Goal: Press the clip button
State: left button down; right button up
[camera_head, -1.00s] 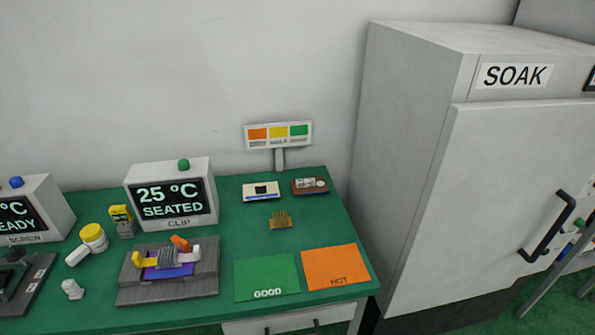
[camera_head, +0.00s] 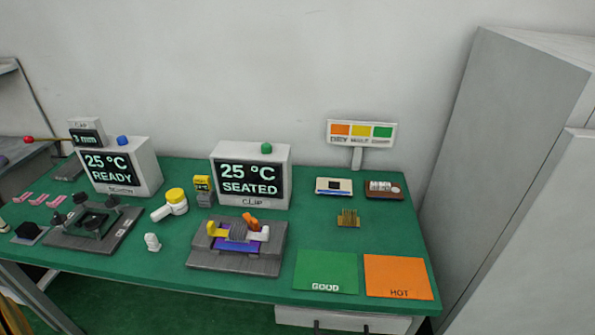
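The clip station box (camera_head: 251,174) stands at the back middle of the green table, with a dark screen reading "25 °C SEATED" and the label CLIP below it. A green button (camera_head: 266,148) sits on top of this box. In front of it is the grey clip fixture (camera_head: 205,259), which holds a blue-purple piece (camera_head: 238,244) with a ribbed grey part, a yellow end and an orange lever (camera_head: 251,221). Neither of my grippers shows in the head view.
A second box (camera_head: 120,168) labelled SCREW, reading "25 °C READY", has a blue button. A yellow-and-white tool (camera_head: 171,204) lies between the stations. Green GOOD (camera_head: 326,271) and orange HOT (camera_head: 398,276) mats lie at the front right. A tall grey cabinet (camera_head: 500,150) stands right of the table.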

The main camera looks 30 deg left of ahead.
aim_at(266, 148)
jog(key=u, duration=1.25)
jog(key=i, duration=0.3)
